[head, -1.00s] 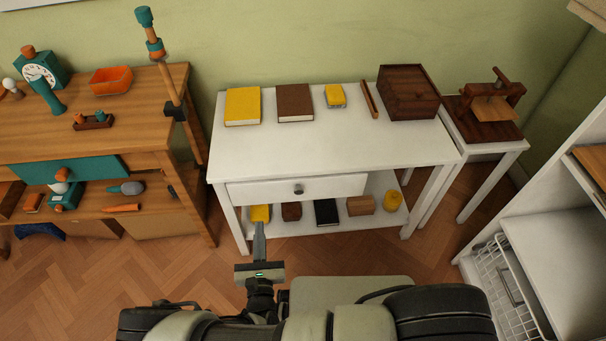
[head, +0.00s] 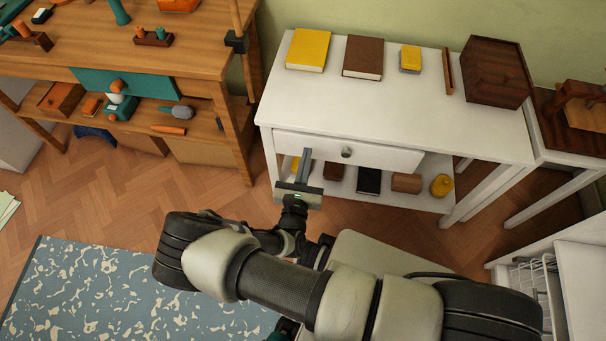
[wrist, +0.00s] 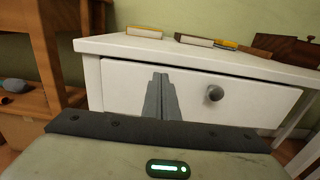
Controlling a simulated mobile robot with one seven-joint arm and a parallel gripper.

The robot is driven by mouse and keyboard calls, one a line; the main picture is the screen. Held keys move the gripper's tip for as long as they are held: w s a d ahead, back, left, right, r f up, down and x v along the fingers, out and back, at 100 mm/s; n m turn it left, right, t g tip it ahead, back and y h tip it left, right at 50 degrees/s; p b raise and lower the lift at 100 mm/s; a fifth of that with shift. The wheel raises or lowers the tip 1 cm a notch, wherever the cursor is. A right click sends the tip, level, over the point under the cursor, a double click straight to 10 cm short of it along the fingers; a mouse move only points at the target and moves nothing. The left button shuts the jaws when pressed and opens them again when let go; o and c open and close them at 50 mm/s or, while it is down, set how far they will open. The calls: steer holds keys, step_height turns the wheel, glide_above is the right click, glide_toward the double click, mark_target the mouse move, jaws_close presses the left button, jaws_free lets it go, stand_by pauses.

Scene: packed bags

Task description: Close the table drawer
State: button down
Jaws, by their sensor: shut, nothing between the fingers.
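The white table (head: 400,95) has a drawer under its top. The drawer front (head: 385,156) has a round grey knob (head: 347,152). In the wrist view the drawer front (wrist: 250,97) and knob (wrist: 214,93) fill the middle, with a thin dark gap under the tabletop edge. The drawer looks only slightly out, if at all. My gripper (head: 307,153) is shut and empty. Its fingertips (wrist: 160,76) point at the drawer front, left of the knob. I cannot tell whether they touch it. The drawer's inside is hidden.
Books, a small yellow item (head: 410,59) and a dark wooden box (head: 497,72) stand on the tabletop. Several items sit on the lower shelf. A wooden workbench (head: 190,60) stands left. A white unit (head: 580,270) stands right. Floor (head: 130,190) at left is clear.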

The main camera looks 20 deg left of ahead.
mark_target(311, 138)
steer(key=shift+b+x, duration=0.3)
steer(key=shift+x, duration=1.6)
